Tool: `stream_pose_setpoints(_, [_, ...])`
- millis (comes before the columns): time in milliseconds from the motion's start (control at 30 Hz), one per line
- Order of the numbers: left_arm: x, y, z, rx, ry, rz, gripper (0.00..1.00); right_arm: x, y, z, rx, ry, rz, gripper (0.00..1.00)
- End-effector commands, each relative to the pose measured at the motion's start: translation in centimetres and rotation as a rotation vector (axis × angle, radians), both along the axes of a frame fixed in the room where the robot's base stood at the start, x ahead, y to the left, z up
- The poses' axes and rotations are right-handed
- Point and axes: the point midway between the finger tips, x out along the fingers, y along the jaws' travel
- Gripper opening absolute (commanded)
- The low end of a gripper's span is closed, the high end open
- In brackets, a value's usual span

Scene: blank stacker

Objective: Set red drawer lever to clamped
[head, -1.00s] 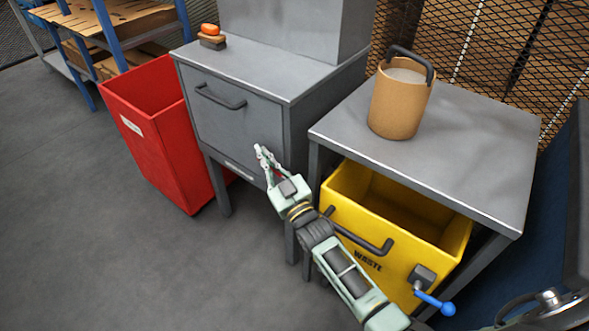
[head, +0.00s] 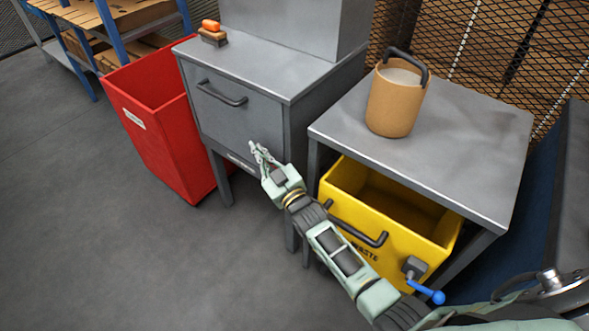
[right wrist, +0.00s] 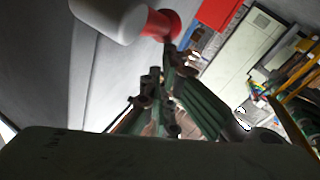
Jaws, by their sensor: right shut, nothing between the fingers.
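My right gripper (head: 256,150) is shut and empty, in front of the lower part of the grey cabinet's drawer front (head: 240,115). In the right wrist view its fingers (right wrist: 165,100) are close together. Just above them there is a red round end (right wrist: 162,25) on a pale, thick body (right wrist: 110,15); I cannot tell whether this is the red lever. No red lever can be made out in the head view, where the gripper covers part of the cabinet's lower edge. My left gripper is not in view.
A red bin (head: 160,140) stands left of the cabinet. Right of it, a yellow waste drawer (head: 400,250) with a blue-handled lever (head: 428,292) sits under a grey table (head: 455,130) bearing a tan container (head: 396,100). The floor at left is clear.

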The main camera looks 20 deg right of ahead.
Motion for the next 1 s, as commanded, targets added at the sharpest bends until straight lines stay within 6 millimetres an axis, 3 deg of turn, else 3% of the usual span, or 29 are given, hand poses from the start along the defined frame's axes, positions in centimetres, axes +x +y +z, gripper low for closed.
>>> stream_pose_setpoints(800, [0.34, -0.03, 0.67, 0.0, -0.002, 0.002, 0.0, 0.45, 0.28, -0.63, 0.0, 0.0, 0.0, 0.0])
stream_pose_setpoints(1000, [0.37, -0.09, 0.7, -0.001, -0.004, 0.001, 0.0, 0.46, 0.29, 0.33, 0.001, -0.003, 0.0, 0.0])
